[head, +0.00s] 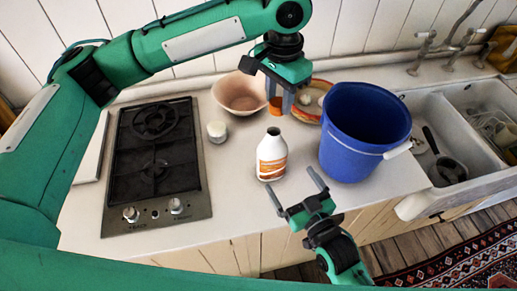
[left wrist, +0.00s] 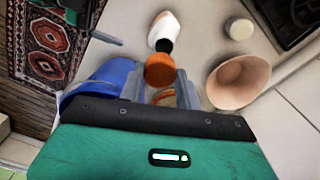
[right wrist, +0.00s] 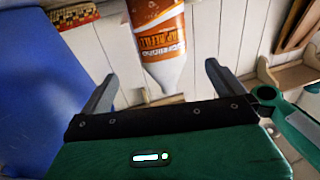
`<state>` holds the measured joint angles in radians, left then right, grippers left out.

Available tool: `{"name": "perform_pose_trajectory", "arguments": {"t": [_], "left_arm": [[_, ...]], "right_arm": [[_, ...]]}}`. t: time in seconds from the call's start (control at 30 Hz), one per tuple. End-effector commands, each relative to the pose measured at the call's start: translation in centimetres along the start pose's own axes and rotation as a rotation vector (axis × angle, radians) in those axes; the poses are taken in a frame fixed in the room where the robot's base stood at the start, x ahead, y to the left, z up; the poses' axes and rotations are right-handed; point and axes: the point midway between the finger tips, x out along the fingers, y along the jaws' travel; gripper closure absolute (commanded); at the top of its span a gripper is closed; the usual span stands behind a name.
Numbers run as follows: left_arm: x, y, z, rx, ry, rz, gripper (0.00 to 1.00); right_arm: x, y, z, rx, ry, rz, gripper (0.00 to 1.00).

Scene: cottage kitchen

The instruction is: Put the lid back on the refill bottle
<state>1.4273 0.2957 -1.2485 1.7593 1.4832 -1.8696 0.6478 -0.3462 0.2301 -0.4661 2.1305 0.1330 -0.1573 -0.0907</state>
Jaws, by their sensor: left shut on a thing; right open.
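The refill bottle (head: 271,158), white with an orange label, stands upright and uncapped on the counter; its dark mouth shows at the top. It also shows in the left wrist view (left wrist: 166,28) and right wrist view (right wrist: 160,40). My left gripper (head: 279,103) is shut on the orange lid (left wrist: 160,72), held in the air above and behind the bottle, apart from it. The lid is partly hidden by the fingers in the head view. My right gripper (head: 295,187) is open and empty, in front of the bottle, its fingers pointing towards it without touching.
A blue bucket (head: 350,150) stands close right of the bottle. Behind are a pinkish bowl (head: 235,95) and a plate (head: 322,85). A small white jar (head: 217,132) and a black hob (head: 150,185) are to the left. The sink (head: 420,115) is at the right.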

Motion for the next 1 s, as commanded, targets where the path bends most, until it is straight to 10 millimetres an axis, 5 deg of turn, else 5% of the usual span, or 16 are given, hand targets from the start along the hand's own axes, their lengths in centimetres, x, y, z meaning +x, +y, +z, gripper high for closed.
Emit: {"name": "perform_pose_trajectory", "arguments": {"t": [0.57,1.0], "left_arm": [[0.0,0.1,-0.1,0.005,-0.001,0.0,0.86],[0.0,0.1,-0.1,0.005,-0.001,0.0,0.86]], "right_arm": [[0.7,-0.1,-0.5,0.0,0.01,-0.002,0.0],[8.2,-0.1,-0.5,0.0,0.01,-0.002,0.0]]}}
